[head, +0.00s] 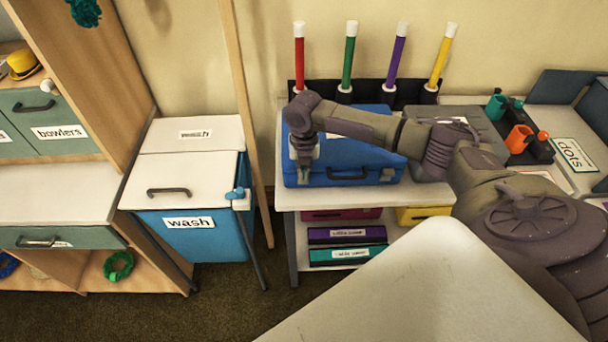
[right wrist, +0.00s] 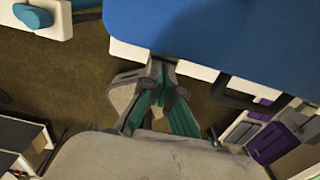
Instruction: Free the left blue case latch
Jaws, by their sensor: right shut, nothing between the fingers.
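The blue case (head: 372,158) lies closed on the white side table, with a dark handle (head: 347,175) on its front. A small pale latch (head: 387,174) shows at the right of its front. The left latch is hidden behind my right gripper (head: 303,172), which points down at the left end of the case front. In the right wrist view my right gripper (right wrist: 163,72) is shut and empty, its tips at the front edge of the blue case (right wrist: 235,35). I cannot tell whether the tips touch the latch. My left gripper is in neither view.
Colored wands (head: 350,55) stand in a black rack behind the case. A grey case (head: 470,122) sits to its right, partly behind my right arm. A blue wash bin (head: 195,235) stands left, past a wooden post (head: 240,100). Labelled boxes (head: 347,236) lie below the tabletop.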

